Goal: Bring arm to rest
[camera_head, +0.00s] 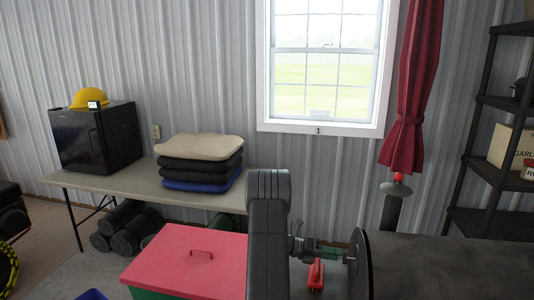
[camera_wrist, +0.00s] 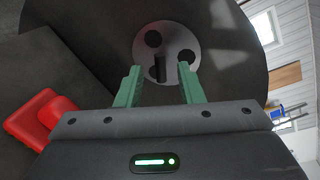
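My arm rises in the middle of the head view, and my gripper (camera_head: 328,252) points right toward the flat round end of a large dark cylinder (camera_head: 450,268). In the wrist view my gripper (camera_wrist: 160,86) has its two green fingers apart with nothing held between them. Beyond the fingers is the cylinder's dark end (camera_wrist: 225,50), with a grey round plate (camera_wrist: 178,42) that has holes and a short dark peg (camera_wrist: 159,72). The peg shows between the fingertips, and no contact is visible.
A red object (camera_head: 315,274) stands just below my gripper; a red thing also shows in the wrist view (camera_wrist: 42,118). A red-lidded chest (camera_head: 180,258) is left of my arm. Behind stand a table (camera_head: 130,183) with stacked cushions (camera_head: 200,162), and right a black shelf (camera_head: 484,170).

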